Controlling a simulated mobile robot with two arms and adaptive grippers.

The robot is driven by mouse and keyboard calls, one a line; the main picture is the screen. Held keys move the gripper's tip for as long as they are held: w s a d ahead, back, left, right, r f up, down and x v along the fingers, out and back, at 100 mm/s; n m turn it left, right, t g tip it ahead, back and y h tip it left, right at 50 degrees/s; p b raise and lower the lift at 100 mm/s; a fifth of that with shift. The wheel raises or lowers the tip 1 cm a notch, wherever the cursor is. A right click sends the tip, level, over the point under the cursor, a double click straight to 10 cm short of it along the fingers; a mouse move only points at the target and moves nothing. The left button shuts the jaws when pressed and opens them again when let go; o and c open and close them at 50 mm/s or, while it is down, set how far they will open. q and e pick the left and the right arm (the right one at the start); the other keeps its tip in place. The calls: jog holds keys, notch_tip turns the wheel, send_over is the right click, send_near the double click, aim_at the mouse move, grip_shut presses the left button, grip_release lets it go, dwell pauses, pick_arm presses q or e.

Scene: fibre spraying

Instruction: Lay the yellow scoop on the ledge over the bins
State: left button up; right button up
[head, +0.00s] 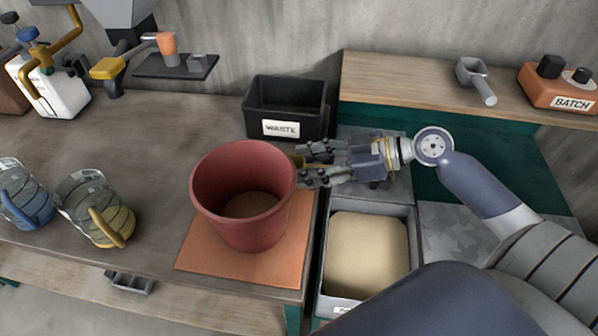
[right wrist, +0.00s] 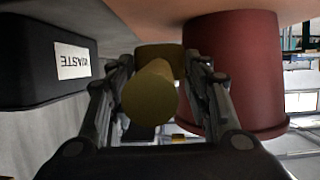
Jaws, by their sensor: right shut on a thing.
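The yellow scoop (right wrist: 152,92) is between the two fingers of my right gripper (right wrist: 163,75) in the right wrist view, its round handle end toward the camera. In the head view my right gripper (head: 303,164) is shut on it, just right of the red pot's rim; only a small yellow part of the scoop (head: 298,160) shows there. The wooden ledge (head: 400,82) runs along the wall at the back right, behind the gripper. A bin of beige material (head: 413,245) stands below the gripper, nearer the front. My left gripper is not in view.
A grey scoop (head: 478,82) and an orange BATCH box (head: 557,88) sit on the ledge; its left part is bare. A red pot (head: 245,195) stands on an orange mat (head: 215,262). A black WASTE bin (head: 287,108) stands behind. Jugs (head: 97,208) are at left.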

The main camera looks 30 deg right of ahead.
jog(key=shift+w+a, duration=0.7)
jog(key=shift+a, duration=0.15)
jog(key=shift+f+b, duration=1.05)
jog(key=shift+f, duration=0.7)
jog(key=shift+f, duration=0.1)
jog(key=o, duration=0.8)
